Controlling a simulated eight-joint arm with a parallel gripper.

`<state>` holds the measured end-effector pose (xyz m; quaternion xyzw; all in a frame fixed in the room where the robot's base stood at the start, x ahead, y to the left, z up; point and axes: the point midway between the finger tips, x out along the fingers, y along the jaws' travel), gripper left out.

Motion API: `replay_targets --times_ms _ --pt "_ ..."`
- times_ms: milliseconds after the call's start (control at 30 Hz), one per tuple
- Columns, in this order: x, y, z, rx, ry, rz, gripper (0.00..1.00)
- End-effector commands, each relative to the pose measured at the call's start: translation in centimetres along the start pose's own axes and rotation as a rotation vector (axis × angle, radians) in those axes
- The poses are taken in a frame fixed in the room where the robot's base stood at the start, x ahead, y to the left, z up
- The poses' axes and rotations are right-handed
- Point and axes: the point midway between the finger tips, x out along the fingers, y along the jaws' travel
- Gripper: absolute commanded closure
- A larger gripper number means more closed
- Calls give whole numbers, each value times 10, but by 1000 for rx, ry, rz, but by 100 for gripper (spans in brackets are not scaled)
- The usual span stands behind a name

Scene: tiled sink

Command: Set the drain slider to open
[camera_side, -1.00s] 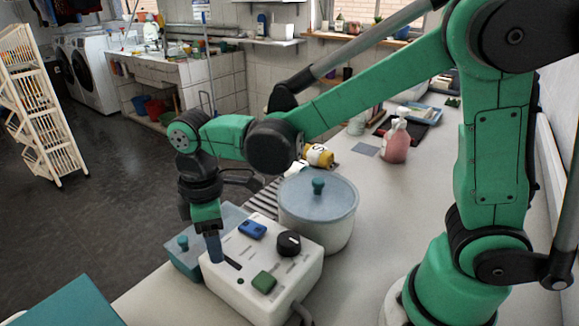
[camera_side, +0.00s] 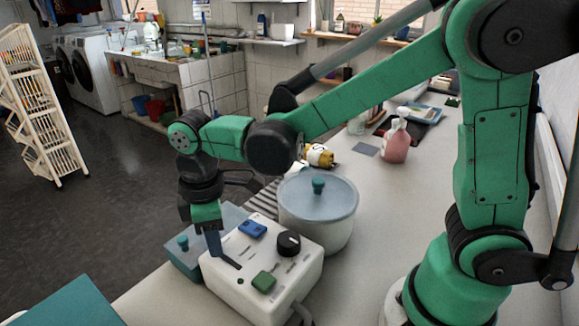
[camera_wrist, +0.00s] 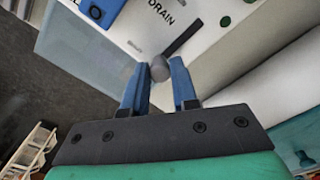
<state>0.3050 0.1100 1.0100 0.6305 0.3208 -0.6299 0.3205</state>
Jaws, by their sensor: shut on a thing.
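The white control box (camera_side: 285,284) stands on the counter, with a dark slider slot on its top. In the wrist view, the slot (camera_wrist: 184,35) runs beside the word "DRAIN". The grey drain slider knob (camera_wrist: 160,68) is at the slot's end nearest my gripper. My gripper (camera_wrist: 160,80) has its two blue fingers either side of the knob and is shut on it. In the side view, my gripper (camera_side: 214,250) points down at the box's left edge, and its fingers hide the knob. Open and closed markings for the slider cannot be read.
The box also carries a blue switch (camera_side: 252,229), a black dial (camera_side: 288,243) and a green button (camera_side: 264,281). A lidded pot (camera_side: 318,215) stands close behind it. A teal-knobbed box (camera_side: 180,263) is at its left. Clear counter lies to the right.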

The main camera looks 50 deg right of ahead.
Motion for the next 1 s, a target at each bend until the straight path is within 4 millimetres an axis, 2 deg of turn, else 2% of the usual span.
replay_targets --times_ms 867,1000 --pt "0 0 0 0 -1 1 100" --pt "-1 -8 5 -1 -1 0 100"
